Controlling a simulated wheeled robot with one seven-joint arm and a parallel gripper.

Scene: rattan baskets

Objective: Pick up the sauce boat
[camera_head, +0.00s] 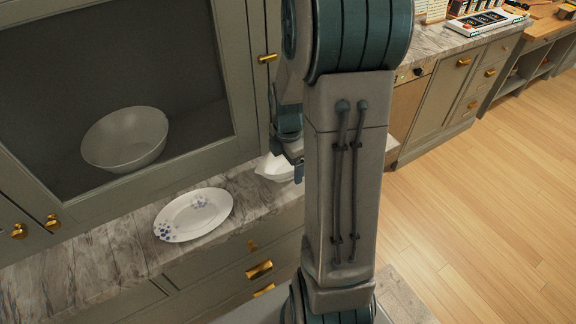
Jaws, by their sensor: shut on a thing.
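The sauce boat (275,168) is white and shows at the middle of the head view, just left of my upright arm link. It is at the marble counter, right of the oval plate. My gripper (296,165) is at the sauce boat's right side and shut on it. The arm link hides the right part of the sauce boat and most of the gripper. I cannot tell whether the sauce boat touches the counter.
A white oval plate (194,214) with blue flowers lies on the marble counter (110,248). A grey bowl (126,139) sits behind the cabinet's dark front. Drawers with brass handles (260,269) are below. Open wooden floor (480,220) lies at right.

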